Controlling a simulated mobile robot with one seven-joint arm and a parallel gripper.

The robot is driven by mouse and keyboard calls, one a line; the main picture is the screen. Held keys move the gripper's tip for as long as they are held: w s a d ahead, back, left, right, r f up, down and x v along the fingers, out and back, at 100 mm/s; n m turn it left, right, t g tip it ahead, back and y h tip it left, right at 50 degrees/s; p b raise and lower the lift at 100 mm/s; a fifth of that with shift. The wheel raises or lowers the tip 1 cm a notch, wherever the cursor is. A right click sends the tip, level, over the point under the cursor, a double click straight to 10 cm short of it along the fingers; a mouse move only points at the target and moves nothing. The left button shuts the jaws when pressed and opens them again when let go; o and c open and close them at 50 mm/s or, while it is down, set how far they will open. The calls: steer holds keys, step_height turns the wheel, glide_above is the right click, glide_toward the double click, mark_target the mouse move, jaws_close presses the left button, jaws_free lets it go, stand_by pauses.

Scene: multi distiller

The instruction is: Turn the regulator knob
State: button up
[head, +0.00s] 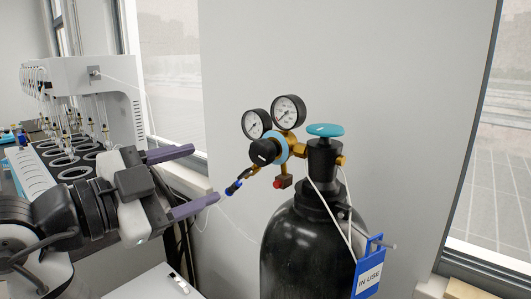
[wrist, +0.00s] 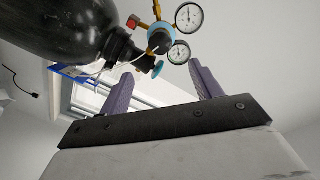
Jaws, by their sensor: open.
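The regulator is a brass body with a black round knob (head: 264,151) on its left side and two dial gauges (head: 288,111) above. It is fixed to the top of a black gas cylinder (head: 310,245). In the wrist view the black knob (wrist: 160,40) shows past the fingers, near the top middle, with the gauges (wrist: 188,17) to its right. My gripper (head: 193,180) is open and empty, with two purple fingers. In the head view it is left of the knob, apart from it, and points toward the regulator. The wrist view also shows both fingers (wrist: 160,88) spread.
A teal valve handwheel (head: 325,130) tops the cylinder. A blue "IN USE" tag (head: 368,273) hangs at its right. A thin hose with a blue fitting (head: 234,187) runs from the regulator toward my gripper. A white distiller (head: 95,85) stands behind my arm at the left.

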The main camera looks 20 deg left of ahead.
mark_target(256, 155)
steer(key=p+x, duration=0.4)
steer(key=x, duration=0.9)
steer(key=shift+w+f+p, duration=0.1)
steer(key=shift+w+p, duration=0.2)
steer(key=shift+p, duration=0.1)
steer(key=c, duration=1)
steer(key=shift+o, duration=0.2)
